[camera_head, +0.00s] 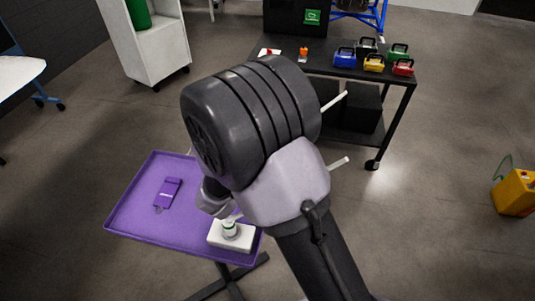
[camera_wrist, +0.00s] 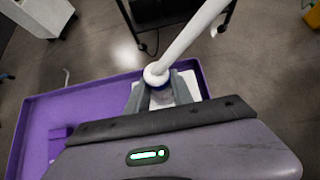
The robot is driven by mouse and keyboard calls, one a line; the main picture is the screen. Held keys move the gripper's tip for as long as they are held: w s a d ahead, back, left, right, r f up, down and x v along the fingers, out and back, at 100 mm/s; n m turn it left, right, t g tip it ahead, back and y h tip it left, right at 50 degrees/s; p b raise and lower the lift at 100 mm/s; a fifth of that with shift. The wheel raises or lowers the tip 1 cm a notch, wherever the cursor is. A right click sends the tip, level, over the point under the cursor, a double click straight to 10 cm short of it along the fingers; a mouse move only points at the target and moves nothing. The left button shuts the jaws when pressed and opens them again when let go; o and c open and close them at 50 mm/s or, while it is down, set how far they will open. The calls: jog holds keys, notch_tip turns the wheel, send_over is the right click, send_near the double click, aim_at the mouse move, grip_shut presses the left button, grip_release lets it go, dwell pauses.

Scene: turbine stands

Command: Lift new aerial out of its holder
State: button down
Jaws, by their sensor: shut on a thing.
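The new aerial (camera_wrist: 187,40) is a white rod with a rounded base in the wrist view, running up and right out of the picture. My gripper (camera_wrist: 160,90) is shut on its base, one grey finger on each side. A white block, seemingly the holder (camera_head: 222,243), sits at the near right corner of the purple tray, with a white and green round piece on top. Part of it shows behind the fingers in the wrist view. I cannot tell whether the aerial is clear of the holder. In the head view my arm hides most of the gripper and aerial; two white rod ends (camera_head: 335,101) stick out behind it.
The purple tray (camera_head: 140,201) also holds a small purple item (camera_head: 168,192). A black table (camera_head: 340,72) behind carries several coloured cases. A white cabinet (camera_head: 150,50) stands back left. A yellow can (camera_head: 515,193) is on the floor at right. Open floor lies between.

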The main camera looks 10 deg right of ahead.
jog(key=shift+r, duration=0.15)
jog(key=shift+r+p, duration=0.35)
jog(key=shift+r, duration=0.35)
dwell(0.3)
jog(key=shift+r+p, duration=1.35)
jog(key=shift+r, duration=0.45)
jog(key=shift+f, duration=0.1)
jog(key=s+a+b, duration=0.1)
jog(key=s+a, duration=0.1)
jog(key=s, duration=0.5)
jog(key=shift+s+a, duration=0.2)
jog(key=shift+a, duration=0.15)
